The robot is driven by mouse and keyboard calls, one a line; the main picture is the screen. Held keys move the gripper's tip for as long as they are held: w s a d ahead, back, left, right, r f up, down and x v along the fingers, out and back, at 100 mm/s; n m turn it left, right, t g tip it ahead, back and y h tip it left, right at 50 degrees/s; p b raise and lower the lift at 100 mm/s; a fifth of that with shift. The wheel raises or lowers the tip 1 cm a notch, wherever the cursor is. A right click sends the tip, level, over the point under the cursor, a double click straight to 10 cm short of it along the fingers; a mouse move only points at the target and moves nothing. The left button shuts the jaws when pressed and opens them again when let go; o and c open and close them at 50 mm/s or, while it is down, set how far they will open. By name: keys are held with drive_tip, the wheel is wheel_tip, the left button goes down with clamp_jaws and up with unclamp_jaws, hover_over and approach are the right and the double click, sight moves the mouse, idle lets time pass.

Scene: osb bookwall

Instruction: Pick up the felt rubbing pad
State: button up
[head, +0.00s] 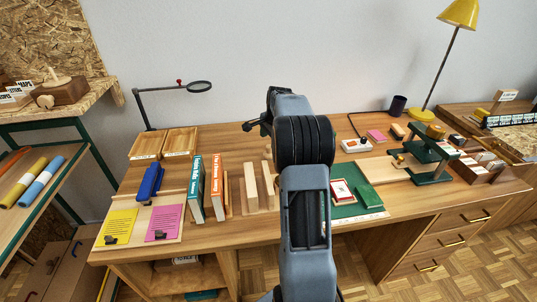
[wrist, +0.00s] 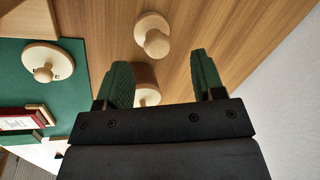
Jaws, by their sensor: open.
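My gripper (wrist: 160,62) is open in the wrist view, its two green ridged fingers spread over the wooden desk. A brown round piece with a pale wooden knob (wrist: 146,93) shows between the fingers, nearer the left one and partly hidden by the gripper body. A pale round wooden knob piece (wrist: 153,35) stands just beyond the fingertips. A pale disc with a knob (wrist: 47,66) sits on the green mat at left. I cannot tell for sure which of these is the felt rubbing pad.
The green mat (head: 343,209) holds a red-framed block (head: 342,191). Upright books (head: 195,189) and wooden strips stand left of my arm. A green press (head: 428,160) stands at right. A white wall (wrist: 291,110) rises close to the gripper's right.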

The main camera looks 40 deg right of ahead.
sight(269, 146)
drive_tip(key=x, duration=0.4)
drive_tip(key=shift+f+b, duration=0.3)
drive_tip(key=shift+b, duration=0.1)
drive_tip(key=shift+s, duration=0.1)
drive_tip(key=c, duration=1)
drive_tip(key=shift+r, duration=0.1)
